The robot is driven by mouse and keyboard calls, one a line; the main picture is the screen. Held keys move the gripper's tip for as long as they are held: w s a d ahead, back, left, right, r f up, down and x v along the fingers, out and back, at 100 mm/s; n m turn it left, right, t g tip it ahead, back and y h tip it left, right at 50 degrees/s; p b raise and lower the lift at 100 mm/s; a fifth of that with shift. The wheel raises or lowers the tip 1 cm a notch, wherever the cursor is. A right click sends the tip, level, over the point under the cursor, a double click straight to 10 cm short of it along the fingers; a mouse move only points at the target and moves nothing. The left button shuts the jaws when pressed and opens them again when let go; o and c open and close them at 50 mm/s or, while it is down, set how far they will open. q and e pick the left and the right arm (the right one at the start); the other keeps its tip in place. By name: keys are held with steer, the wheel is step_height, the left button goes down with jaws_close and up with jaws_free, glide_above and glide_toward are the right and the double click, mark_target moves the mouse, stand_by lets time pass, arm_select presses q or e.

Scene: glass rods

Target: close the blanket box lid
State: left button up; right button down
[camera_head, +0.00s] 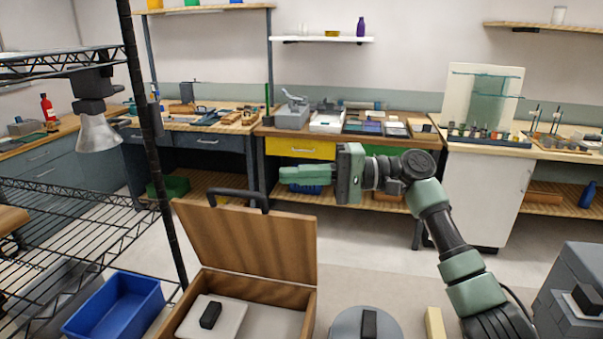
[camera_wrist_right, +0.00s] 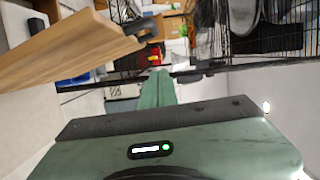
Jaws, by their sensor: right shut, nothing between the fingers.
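The wooden blanket box (camera_head: 310,312) stands low at the front, its lid (camera_head: 250,240) raised and leaning back. A dark handle (camera_head: 238,193) sits on the lid's upper edge. My right gripper (camera_head: 284,174) is shut and empty. In the head view it points left, above and to the right of the handle. In the right wrist view the closed fingers (camera_wrist_right: 158,85) lie beside the lid (camera_wrist_right: 70,50) and handle (camera_wrist_right: 140,23), with a visible gap. My left gripper is not in view.
A white plate with a black block (camera_head: 211,315) is inside the box. A blue bin (camera_head: 115,305) and wire rack (camera_head: 70,225) stand left. A grey round item (camera_head: 350,325) and yellow block (camera_head: 434,322) are right of the box. Workbenches (camera_head: 400,125) line the back.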

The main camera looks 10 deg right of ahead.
steer(key=s+a+p, duration=0.1)
steer(key=a, duration=0.1)
steer(key=s+a+p, duration=0.1)
steer(key=a, duration=0.1)
steer(key=a+p, duration=0.1)
steer(key=a, duration=0.2)
steer(key=shift+s+a, duration=0.1)
steer(key=shift+s, duration=0.3)
steer(key=shift+a+f, duration=0.1)
steer(key=shift+f, duration=0.05)
